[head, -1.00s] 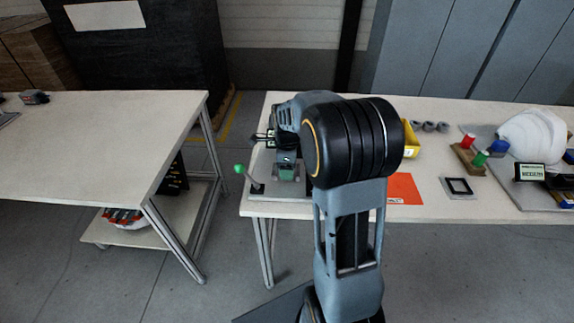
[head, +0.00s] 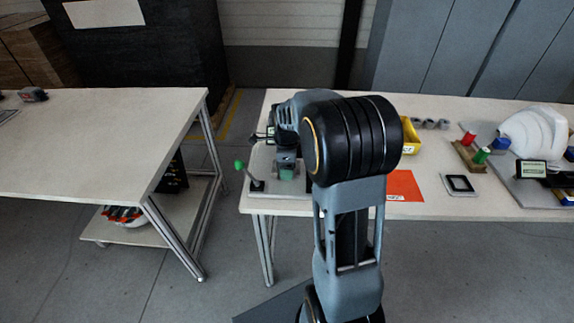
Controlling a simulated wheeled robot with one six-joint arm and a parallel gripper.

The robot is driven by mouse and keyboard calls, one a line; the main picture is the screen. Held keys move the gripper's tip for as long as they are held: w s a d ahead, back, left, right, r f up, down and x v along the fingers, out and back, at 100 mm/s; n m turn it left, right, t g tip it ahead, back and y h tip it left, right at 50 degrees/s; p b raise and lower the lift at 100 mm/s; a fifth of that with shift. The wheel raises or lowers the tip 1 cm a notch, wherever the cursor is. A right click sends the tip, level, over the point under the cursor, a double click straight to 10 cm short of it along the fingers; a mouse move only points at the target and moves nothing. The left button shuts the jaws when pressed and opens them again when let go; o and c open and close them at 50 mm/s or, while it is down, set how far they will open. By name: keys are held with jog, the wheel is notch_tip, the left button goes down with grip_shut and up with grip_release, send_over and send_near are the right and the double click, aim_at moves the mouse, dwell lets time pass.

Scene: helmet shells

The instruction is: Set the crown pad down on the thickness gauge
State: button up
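A grey device with a green-knobbed lever (head: 245,172) stands at the left end of the right-hand table; it may be the thickness gauge, but I cannot be sure. A green block (head: 288,173) shows on it, partly behind my arm. My gripper (head: 262,137) shows as small dark parts at the left of my wrist, over the back of this device. My arm hides much of it, so I cannot tell whether its fingers are open or shut, or whether they hold anything. I cannot make out the crown pad.
To the right on the same table (head: 420,205) are a yellow bin (head: 410,138), an orange sheet (head: 404,187), a black square frame (head: 460,184), a wooden block with coloured spools (head: 468,155) and a white helmet shell (head: 533,134). A second table (head: 100,150) stands left across a gap.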

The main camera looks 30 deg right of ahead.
jog(key=o, duration=0.4)
jog(key=shift+o, duration=0.2)
jog(key=shift+r, duration=0.1)
